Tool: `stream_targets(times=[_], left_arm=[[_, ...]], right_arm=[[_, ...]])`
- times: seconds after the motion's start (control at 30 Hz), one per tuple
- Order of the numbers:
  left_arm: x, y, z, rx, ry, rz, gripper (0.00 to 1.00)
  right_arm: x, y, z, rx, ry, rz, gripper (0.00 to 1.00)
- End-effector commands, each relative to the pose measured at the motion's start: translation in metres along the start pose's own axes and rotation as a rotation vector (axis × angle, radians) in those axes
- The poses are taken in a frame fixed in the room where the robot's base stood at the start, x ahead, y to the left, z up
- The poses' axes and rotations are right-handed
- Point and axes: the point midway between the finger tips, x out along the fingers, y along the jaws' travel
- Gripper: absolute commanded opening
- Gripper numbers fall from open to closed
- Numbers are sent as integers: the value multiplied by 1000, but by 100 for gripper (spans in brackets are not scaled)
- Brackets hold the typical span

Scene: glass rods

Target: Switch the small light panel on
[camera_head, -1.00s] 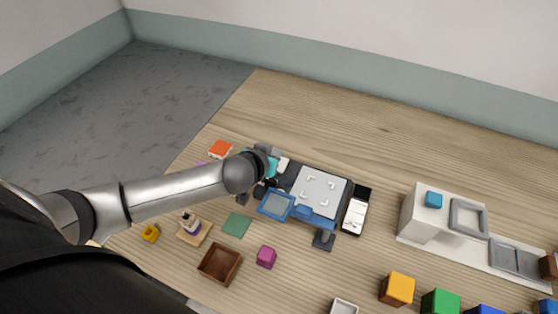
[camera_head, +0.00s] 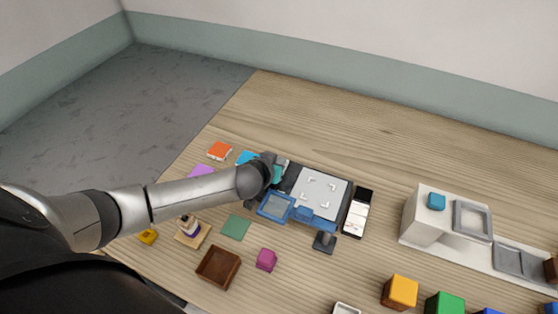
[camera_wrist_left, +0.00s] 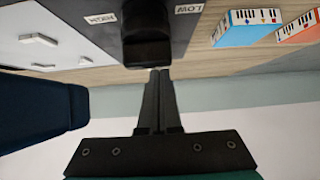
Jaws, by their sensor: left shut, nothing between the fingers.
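The small light panel is a dark slab with a pale lit-looking or white top (camera_head: 322,190) bearing corner marks, in the middle of the head view. In the left wrist view its dark end (camera_wrist_left: 100,20) carries a black switch (camera_wrist_left: 147,35) between labels reading HIGH and LOW. My left gripper (camera_wrist_left: 158,74) is shut and empty, its fingertips right at the switch's near end; I cannot tell whether they touch. In the head view the wrist hides the fingers and the switch. My right gripper is not in view.
A blue-framed lens (camera_head: 275,206) on a stand reaches over the panel's near side, close to my gripper. A phone-like device (camera_head: 357,213) lies right of the panel. Blue (camera_head: 245,157) and orange (camera_head: 219,151) boxes lie left. The table behind the panel is clear.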

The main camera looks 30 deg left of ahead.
Motion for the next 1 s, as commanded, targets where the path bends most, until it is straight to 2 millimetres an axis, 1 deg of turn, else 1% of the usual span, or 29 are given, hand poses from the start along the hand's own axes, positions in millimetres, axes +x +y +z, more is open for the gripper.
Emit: stream_targets(times=[0.17, 0.23, 0.43, 0.8, 1.0], left_arm=[[2, 0, -3, -1, -61, -4, 0], [4, -1, 1, 1, -61, -3, 0], [5, -1, 1, 1, -61, -3, 0], [13, 0, -11, 0, -59, -2, 0], [14, 0, -12, 1, -59, -2, 0]], right_arm=[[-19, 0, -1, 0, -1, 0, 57], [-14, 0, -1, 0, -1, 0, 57], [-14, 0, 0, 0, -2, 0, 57], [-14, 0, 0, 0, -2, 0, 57], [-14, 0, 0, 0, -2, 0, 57]])
